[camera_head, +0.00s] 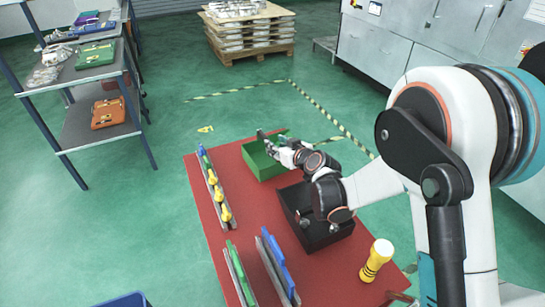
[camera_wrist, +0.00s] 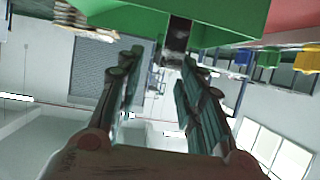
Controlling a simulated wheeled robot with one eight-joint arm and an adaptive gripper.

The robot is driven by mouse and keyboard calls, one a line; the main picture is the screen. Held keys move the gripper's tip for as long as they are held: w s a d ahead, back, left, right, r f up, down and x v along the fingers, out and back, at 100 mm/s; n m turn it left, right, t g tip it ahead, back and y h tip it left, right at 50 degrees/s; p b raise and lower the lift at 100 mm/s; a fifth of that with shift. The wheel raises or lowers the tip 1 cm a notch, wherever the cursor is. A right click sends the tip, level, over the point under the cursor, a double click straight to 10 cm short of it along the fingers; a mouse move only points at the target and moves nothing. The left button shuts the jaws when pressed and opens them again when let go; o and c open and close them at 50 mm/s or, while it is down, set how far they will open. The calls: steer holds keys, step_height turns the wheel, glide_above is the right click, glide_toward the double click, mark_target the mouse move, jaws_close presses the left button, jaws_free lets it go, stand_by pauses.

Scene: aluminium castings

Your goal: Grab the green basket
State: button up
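The green basket (camera_head: 262,165) sits at the far end of the red table in the head view. In the wrist view its green side (camera_wrist: 110,14) fills the top. My gripper (camera_head: 268,143) reaches over the basket's opening and hides part of its right side. In the wrist view my gripper's fingers (camera_wrist: 165,65) stand apart with a clear gap between them.
A black basket (camera_head: 322,236) is on the red table (camera_head: 205,262) beneath my arm. A rail with yellow and blue pieces (camera_head: 218,190) lies left, green and blue rails (camera_head: 275,265) nearer. A yellow-and-white bottle (camera_head: 376,262) stands right. A shelf (camera_head: 85,130) stands at left.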

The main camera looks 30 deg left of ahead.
steer(key=shift+b+x, duration=1.3)
steer(key=shift+x, duration=2.05)
steer(key=shift+s+a+r, duration=0.1)
steer(key=shift+s, duration=0.1)
steer(key=shift+c, duration=0.6)
jaws_close()
